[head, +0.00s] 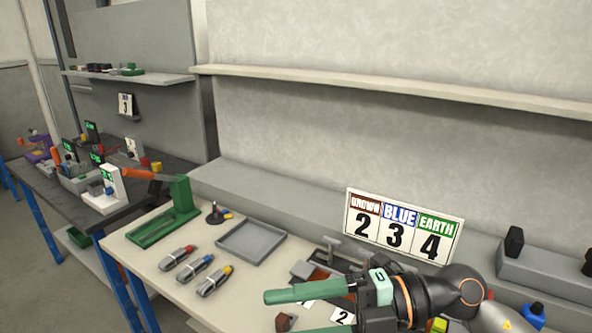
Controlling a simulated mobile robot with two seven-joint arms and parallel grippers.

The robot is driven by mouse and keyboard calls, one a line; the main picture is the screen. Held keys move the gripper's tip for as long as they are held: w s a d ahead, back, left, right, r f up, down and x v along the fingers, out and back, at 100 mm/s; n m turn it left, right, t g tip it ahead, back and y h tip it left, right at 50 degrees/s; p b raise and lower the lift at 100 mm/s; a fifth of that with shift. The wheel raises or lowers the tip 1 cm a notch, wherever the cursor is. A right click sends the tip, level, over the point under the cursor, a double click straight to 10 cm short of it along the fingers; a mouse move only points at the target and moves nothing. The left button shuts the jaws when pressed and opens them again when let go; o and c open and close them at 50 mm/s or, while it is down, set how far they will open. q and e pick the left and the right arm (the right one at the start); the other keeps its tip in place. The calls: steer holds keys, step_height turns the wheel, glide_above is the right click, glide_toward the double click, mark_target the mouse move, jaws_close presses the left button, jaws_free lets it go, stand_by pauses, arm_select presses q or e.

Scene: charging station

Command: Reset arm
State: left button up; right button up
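My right gripper (284,312) comes in from the lower right over the front of the light workbench (143,247). Its two green fingers point left and stand apart, with the lower finger cut by the bottom edge of the picture. Nothing is gripped between them. A small brown piece (286,322) shows in the gap, seemingly on the bench below. The gripper and its dark wrist hide part of the bench. My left gripper is not in view.
Three grey tools (212,280) with coloured ends, a grey tray (251,242) and a green stand (168,222) are on the bench. A number sign (403,226) stands behind my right arm. A dark table (85,200) with devices is at left.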

steer(key=w+d+r+m+t+y, duration=0.5)
steer(key=r+m+t, duration=0.3)
steer(key=m+t, duration=0.5)
steer(key=w+d+f+m+t+h, duration=0.3)
steer(key=d+f+m+h, duration=0.4)
steer(key=f+m+h, duration=0.25)
steer(key=w+d+f+m+t+h, duration=0.2)
steer(key=d+f+m+h, duration=0.55)
steer(key=h, duration=0.35)
steer(key=s+d+f+m+g, duration=0.2)
steer(key=s+f+g, duration=1.1)
steer(key=s+f, duration=0.8)
steer(key=w+a+f+t, duration=0.1)
steer(key=a+f+t, duration=0.1)
steer(key=f, duration=0.3)
steer(key=w+a+f+t+y, duration=0.1)
steer(key=w+a+f+t, duration=0.1)
steer(key=f, duration=0.4)
steer(key=shift+w+f+t, duration=0.2)
steer(key=shift+t, duration=0.5)
